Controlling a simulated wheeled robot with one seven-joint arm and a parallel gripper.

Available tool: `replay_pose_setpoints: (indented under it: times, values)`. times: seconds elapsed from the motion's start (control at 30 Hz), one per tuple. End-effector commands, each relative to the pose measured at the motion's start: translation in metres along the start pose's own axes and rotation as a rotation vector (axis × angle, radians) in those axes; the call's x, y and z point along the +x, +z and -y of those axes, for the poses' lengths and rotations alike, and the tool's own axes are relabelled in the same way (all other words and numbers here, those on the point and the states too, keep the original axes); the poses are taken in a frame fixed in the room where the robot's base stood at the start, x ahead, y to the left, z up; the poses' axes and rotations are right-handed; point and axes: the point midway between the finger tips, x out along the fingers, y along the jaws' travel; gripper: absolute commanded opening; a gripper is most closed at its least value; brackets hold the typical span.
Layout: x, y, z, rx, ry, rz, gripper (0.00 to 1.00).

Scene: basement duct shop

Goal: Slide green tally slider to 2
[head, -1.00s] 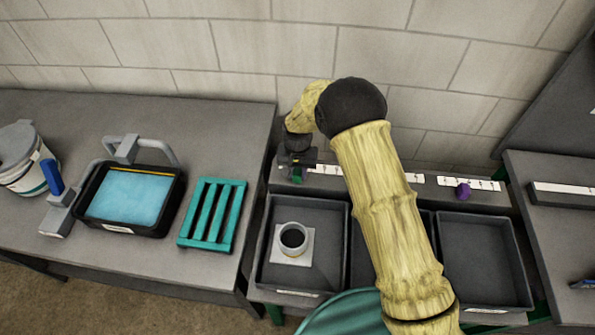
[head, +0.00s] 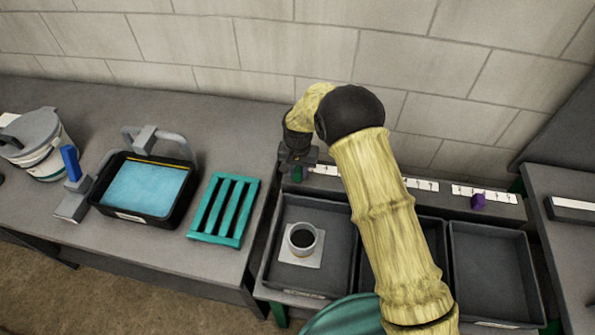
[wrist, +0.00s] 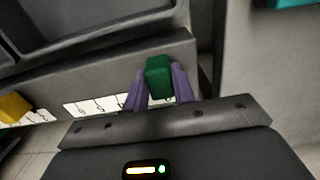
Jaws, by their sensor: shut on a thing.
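The green tally slider (wrist: 158,77) sits between the two purple fingers of my gripper (wrist: 160,88) in the wrist view. My gripper is shut on it. In the head view the green slider (head: 297,174) shows just under my gripper (head: 297,163), at the left end of its white numbered scale (head: 325,169). In the wrist view the scale (wrist: 98,106) runs off to the left of the slider. Its numbers are too small to read, and my arm hides part of the rail in the head view.
A purple slider (head: 478,201) stands by another scale at right; a yellow one (wrist: 12,107) shows in the wrist view. Dark bins (head: 492,232) lie in front of the rail, one holding a cup (head: 302,239). A green rack (head: 240,210) and blue-filled tray (head: 185,213) are at left.

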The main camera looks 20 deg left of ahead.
Motion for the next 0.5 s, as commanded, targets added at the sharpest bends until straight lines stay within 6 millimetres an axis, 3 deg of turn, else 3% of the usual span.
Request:
replay_pose_setpoints:
  times: [0.03, 0.07, 0.17, 0.5]
  values:
    - [-0.0033, -0.0011, 0.0057, -0.002, -0.011, -0.008, 0.0]
    - [-0.0033, -0.001, 0.006, -0.002, -0.011, -0.008, 0.29]
    - [-0.003, -0.0007, 0.0056, -0.002, -0.011, -0.007, 0.47]
    - [-0.0037, -0.0002, 0.0038, -0.002, -0.007, -0.004, 0.47]
